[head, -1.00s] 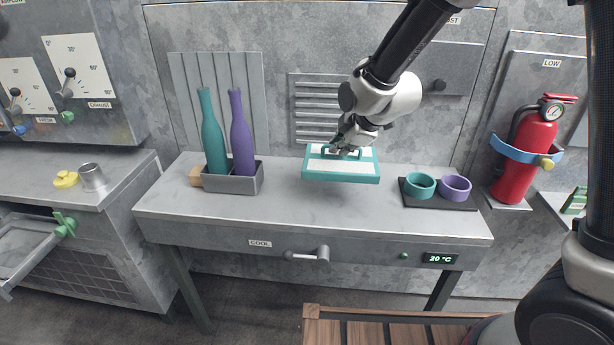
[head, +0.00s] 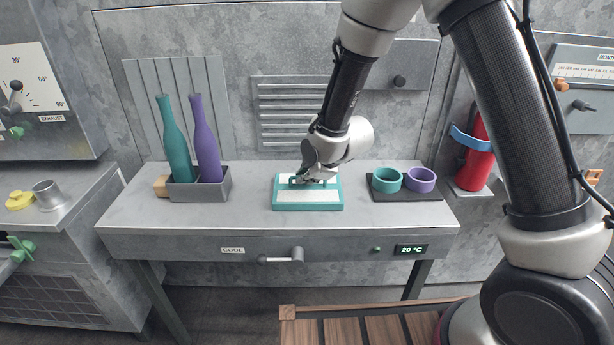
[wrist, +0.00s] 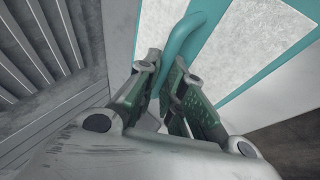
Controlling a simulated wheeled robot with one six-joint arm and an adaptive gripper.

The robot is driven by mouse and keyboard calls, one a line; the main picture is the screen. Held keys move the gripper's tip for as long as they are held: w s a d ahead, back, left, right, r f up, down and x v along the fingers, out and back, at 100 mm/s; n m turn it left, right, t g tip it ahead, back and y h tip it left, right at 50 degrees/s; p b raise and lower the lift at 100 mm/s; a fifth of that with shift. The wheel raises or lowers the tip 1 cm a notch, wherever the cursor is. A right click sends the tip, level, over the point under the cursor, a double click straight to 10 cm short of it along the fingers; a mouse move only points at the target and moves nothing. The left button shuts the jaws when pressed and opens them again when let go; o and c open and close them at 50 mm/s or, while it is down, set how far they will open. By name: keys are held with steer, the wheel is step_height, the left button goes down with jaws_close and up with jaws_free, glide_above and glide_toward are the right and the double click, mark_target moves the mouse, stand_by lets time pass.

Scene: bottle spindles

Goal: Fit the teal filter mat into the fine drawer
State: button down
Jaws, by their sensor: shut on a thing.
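The teal filter mat (head: 308,195) is a flat teal frame with pale panels and a raised teal handle. It is at the middle of the grey table; I cannot tell whether it rests on the top or hovers just above. My gripper (head: 314,179) is above it, shut on the handle (wrist: 184,45), which the wrist view shows between the fingers. The mat's pale panel (wrist: 250,38) fills the upper right there. At the left edge of the head view, a green drawer handle (head: 21,248) shows; most of that drawer is out of frame, and no "fine" label is readable.
On the table (head: 130,210) stand a grey bin (head: 205,190) with a teal bottle (head: 177,145) and a purple bottle (head: 206,145). Right of the mat, a dark tray (head: 407,196) bears a teal ring (head: 387,181) and a purple ring (head: 421,181). The left bench holds a metal cup (head: 48,194).

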steer(key=c, duration=1.5)
jaws_free()
steer(key=shift+c, duration=0.2)
steer(key=s+d+r+m+h, duration=0.1)
steer(key=s+d+r+m, duration=0.1)
steer(key=s+d+r, duration=0.35)
steer(key=s+d+r+m, duration=0.2)
steer(key=d+r, duration=0.4)
steer(key=r, duration=0.3)
steer(key=s+d+r+m+h, duration=0.1)
steer(key=s+d+r+m, duration=0.2)
steer(key=d, duration=0.3)
steer(key=s+d+r+m, duration=0.3)
steer(key=s+d+m, duration=0.1)
steer(key=s+d, duration=0.2)
steer(key=s+d+r+m+g+h, duration=0.1)
steer(key=s+d+r+m, duration=0.2)
steer(key=s+d, duration=0.2)
steer(key=shift+s+d+m+h, duration=0.3)
steer(key=shift+d+m, duration=0.1)
steer(key=shift+d, duration=0.2)
steer(key=shift+o, duration=0.5)
steer(key=s+d+r+m+g, duration=0.1)
steer(key=s+d+m, duration=0.2)
steer(key=s, duration=0.4)
steer(key=shift+s+d+m+h, duration=0.25)
steer(key=shift+m+h, duration=0.15)
steer(key=shift+m, duration=0.2)
